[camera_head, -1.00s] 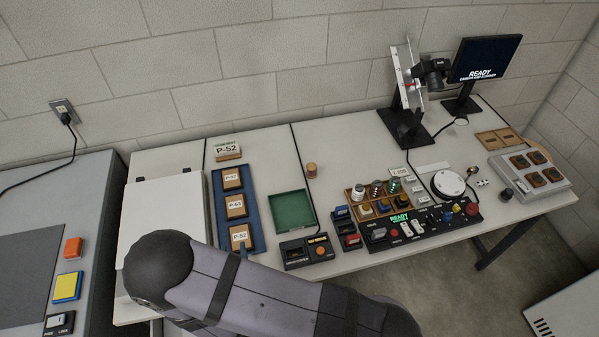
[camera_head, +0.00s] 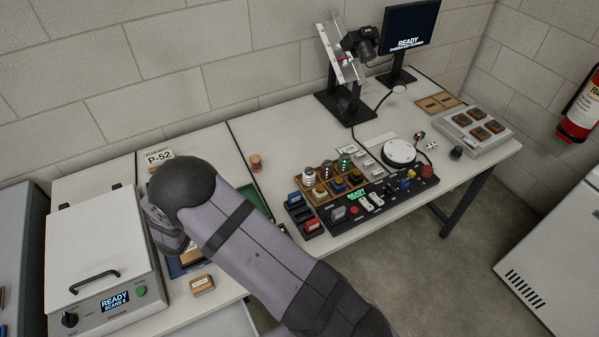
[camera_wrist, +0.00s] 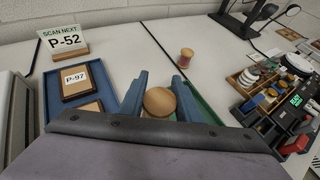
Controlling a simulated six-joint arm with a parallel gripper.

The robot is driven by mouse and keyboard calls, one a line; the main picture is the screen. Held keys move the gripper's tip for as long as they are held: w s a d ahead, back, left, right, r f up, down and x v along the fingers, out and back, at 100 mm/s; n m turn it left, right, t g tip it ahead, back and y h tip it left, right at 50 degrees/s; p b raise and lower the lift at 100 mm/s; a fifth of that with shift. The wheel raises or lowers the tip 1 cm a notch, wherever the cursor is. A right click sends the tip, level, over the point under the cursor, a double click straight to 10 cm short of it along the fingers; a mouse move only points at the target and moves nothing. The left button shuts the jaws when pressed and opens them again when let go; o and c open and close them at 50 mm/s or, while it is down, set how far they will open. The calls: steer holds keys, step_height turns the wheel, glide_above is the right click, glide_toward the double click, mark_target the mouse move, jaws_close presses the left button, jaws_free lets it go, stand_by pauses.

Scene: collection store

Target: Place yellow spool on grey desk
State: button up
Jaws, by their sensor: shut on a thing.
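My gripper (camera_wrist: 159,92), with blue fingers in the wrist view, is shut on a round, tan-topped piece that looks like a spool (camera_wrist: 160,103). Its top faces the camera and hides its side, so its thread colour cannot be told. In the head view my arm hides the fingertips and the held piece. A pale grey desk (camera_head: 290,140) runs along the wall. A darker grey surface (camera_head: 25,235) shows at the far left edge. Another spool, tan with an orange middle (camera_head: 255,162), stands alone on the pale desk; it also shows in the wrist view (camera_wrist: 186,57).
A blue tray with cards (camera_wrist: 53,110) and a P-52 sign (camera_wrist: 64,40) lie left of my gripper; a green tray (camera_wrist: 203,108) lies right. A scanner box (camera_head: 95,245) stands at left. A spool rack (camera_head: 313,203) and control panel (camera_head: 372,205) stand at right.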

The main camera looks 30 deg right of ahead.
steer(key=w+r+n+t+y+b, duration=0.1)
steer(key=w+n+y+b, duration=0.3)
steer(key=w+b, duration=0.5)
steer(key=shift+w+d+r+n+t+y, duration=0.3)
steer(key=shift+w+d+r+t+y, duration=0.15)
steer(key=shift+w, duration=3.8)
steer(key=shift+f, duration=0.15)
steer(key=shift+f+b, duration=0.3)
steer(key=shift+f, duration=4.65)
steer(key=shift+f, duration=0.15)
steer(key=o, duration=1)
